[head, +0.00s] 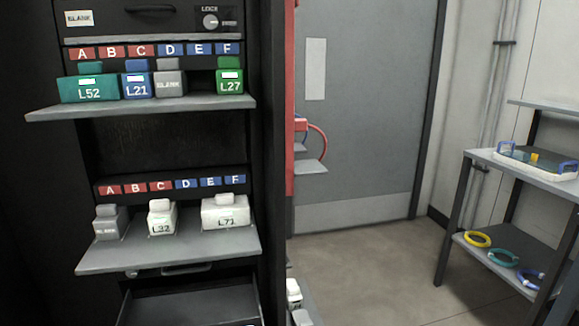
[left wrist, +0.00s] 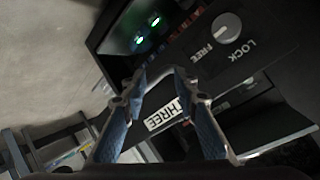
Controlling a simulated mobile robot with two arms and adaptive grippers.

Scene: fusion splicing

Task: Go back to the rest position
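My left gripper (left wrist: 160,75) shows in the left wrist view, with two blue-padded fingers. Its fingertips are apart, and I see nothing clearly held between them. Behind the fingers is a dark panel with a label reading THREE (left wrist: 163,114) and a round knob (left wrist: 226,26) marked LOCK and FREE. Whether the fingertips touch the panel or its handle cannot be told.
In the head view a dark cabinet has an upper shelf (head: 140,108) and a lower shelf (head: 170,255) with labelled modules. An open drawer (head: 190,303) sticks out below. A grey door (head: 370,110) stands behind. A side table (head: 480,158) is at right, with clear floor (head: 370,265) between.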

